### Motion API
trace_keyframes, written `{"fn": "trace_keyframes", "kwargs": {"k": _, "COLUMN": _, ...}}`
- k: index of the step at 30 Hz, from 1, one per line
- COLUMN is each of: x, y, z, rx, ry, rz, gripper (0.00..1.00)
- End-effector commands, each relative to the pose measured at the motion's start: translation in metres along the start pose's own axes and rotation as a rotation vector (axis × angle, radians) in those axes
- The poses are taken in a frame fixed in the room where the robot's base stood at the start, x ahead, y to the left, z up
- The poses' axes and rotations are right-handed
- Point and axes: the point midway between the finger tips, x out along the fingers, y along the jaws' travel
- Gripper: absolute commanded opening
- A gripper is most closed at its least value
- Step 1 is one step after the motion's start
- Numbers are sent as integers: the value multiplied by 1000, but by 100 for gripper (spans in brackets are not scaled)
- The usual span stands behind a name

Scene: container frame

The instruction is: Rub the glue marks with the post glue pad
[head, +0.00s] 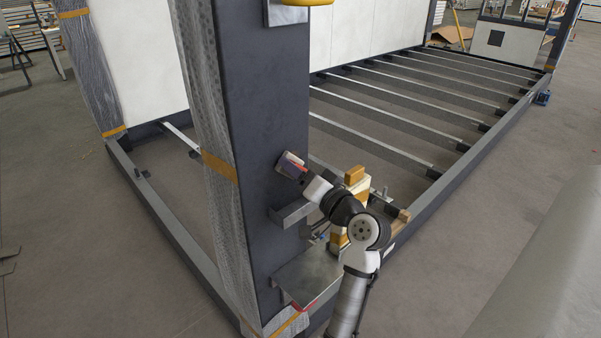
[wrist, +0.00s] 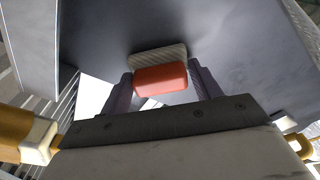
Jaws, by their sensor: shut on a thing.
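The post glue pad has a red-orange grip block (wrist: 161,79) and a pale ribbed pad face (wrist: 158,54). My gripper (wrist: 160,86) is shut on the red block, with one finger on each side. In the head view the pad (head: 287,160) is at the dark grey post (head: 262,115), with my gripper (head: 303,172) just to its lower right. The pad face is at or very near the post surface; I cannot tell whether it touches. I cannot make out any glue marks; the pad and my gripper cover part of the post.
A bracket (head: 291,213) and a metal shelf (head: 310,272) jut from the post below the pad. Cream-and-yellow items (head: 355,178) stand close beside my arm. Bubble wrap (head: 205,120) with orange tape covers the post's left side. A yellow-topped item (head: 289,12) is higher up.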

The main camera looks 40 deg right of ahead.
Motion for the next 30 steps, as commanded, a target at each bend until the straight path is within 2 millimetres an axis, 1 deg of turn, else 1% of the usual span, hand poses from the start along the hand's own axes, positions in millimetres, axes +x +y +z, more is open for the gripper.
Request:
{"fn": "trace_keyframes", "kwargs": {"k": 4, "x": 0, "y": 5, "z": -6, "rx": -2, "ry": 2, "rz": 0, "gripper": 45}}
{"fn": "trace_keyframes", "kwargs": {"k": 12, "x": 1, "y": 23, "z": -22, "rx": -1, "ry": 1, "rz": 0, "gripper": 45}}
{"fn": "trace_keyframes", "kwargs": {"k": 16, "x": 1, "y": 27, "z": -28, "rx": 0, "ry": 1, "rz": 0, "gripper": 45}}
{"fn": "trace_keyframes", "kwargs": {"k": 23, "x": 5, "y": 27, "z": -27, "rx": 0, "ry": 0, "rz": -1, "gripper": 45}}
{"fn": "trace_keyframes", "kwargs": {"k": 30, "x": 5, "y": 13, "z": -13, "rx": 0, "ry": -3, "rz": -2, "gripper": 45}}
